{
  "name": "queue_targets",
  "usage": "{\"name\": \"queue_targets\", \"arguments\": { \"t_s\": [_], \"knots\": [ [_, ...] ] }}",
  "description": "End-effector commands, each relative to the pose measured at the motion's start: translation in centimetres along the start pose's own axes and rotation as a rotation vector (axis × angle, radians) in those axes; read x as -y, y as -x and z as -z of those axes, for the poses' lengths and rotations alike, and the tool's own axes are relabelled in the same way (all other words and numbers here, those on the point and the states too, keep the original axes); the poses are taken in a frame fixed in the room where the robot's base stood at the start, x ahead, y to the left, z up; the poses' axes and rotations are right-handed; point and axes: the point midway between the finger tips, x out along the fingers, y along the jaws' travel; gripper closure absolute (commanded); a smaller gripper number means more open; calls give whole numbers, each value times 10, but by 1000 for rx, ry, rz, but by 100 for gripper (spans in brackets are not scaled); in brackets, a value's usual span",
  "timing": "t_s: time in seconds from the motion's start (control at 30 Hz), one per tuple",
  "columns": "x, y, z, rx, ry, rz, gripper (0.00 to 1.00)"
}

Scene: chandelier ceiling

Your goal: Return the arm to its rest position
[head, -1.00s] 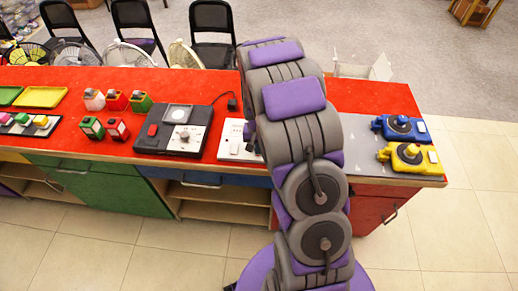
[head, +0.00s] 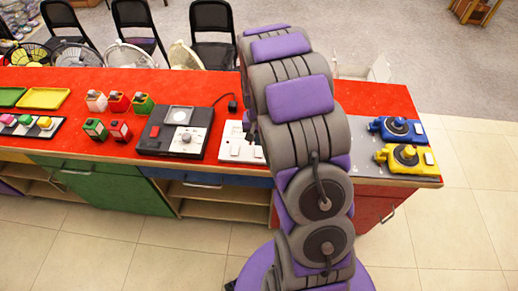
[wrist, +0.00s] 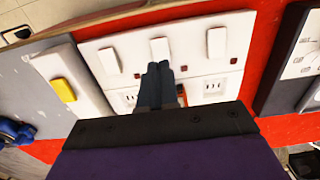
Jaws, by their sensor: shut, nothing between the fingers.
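My arm rises through the middle of the head view and reaches over the red counter (head: 370,98); my gripper is hidden there behind the arm links. In the wrist view my gripper (wrist: 158,72) shows with its two dark fingers together and nothing between them. It is in front of a white socket and switch panel (wrist: 215,68), overlapping it in the picture; I cannot tell if they touch. The same white panel (head: 238,150) is partly hidden by my arm in the head view.
A black device (head: 180,133) stands left of my arm. Blue (head: 397,129) and yellow (head: 405,157) devices sit at the counter's right end. Small colored blocks and trays fill the left side. Black chairs (head: 212,33) stand behind. Tiled floor is open at the right.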

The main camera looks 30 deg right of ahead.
Motion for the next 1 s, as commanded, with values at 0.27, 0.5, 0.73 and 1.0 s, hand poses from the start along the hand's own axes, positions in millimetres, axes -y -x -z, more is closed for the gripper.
{"name": "queue_targets", "arguments": {
  "t_s": [0.27, 0.5, 0.73, 1.0],
  "knots": [
    [0, 5, 0, 0, 0, 0, 100],
    [0, 5, 0, 1, 0, 0, 100],
    [2, 17, -10, 4, 18, -2, 100],
    [7, 81, -72, 30, 126, -9, 100]
  ]
}}
